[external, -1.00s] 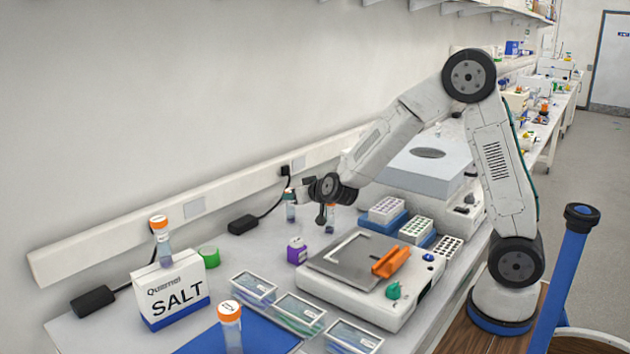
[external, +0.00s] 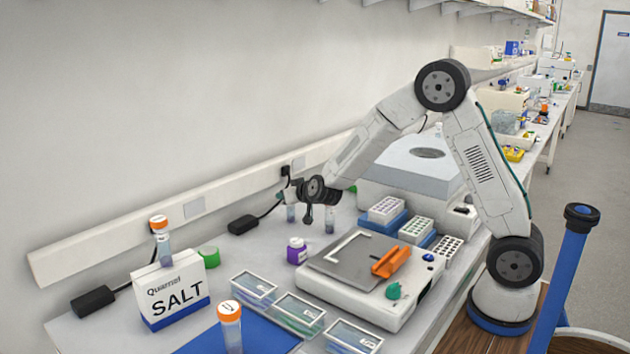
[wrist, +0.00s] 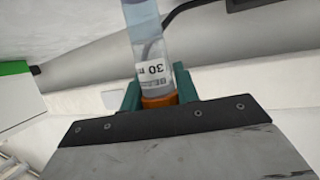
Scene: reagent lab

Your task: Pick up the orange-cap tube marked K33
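In the wrist view a clear tube (wrist: 151,48) with an orange cap (wrist: 160,100) appears cap-down in the picture. Part of its label, reading "30 m", shows upside down; no K33 is readable. My gripper (wrist: 160,92) has its teal fingers on both sides of the cap, very close to it; whether they press on it is unclear. In the external view my gripper (external: 304,203) is low over the back of the bench, between two tubes, a left one (external: 291,213) and a right one (external: 330,220). Their tops are hidden or unclear.
An orange-cap tube (external: 161,240) stands by the SALT box (external: 172,292); another (external: 231,325) stands at the front. A purple jar (external: 297,251), a balance (external: 350,290), tube racks (external: 388,212) and clear boxes (external: 298,311) crowd the bench. A black adapter (external: 243,224) lies left.

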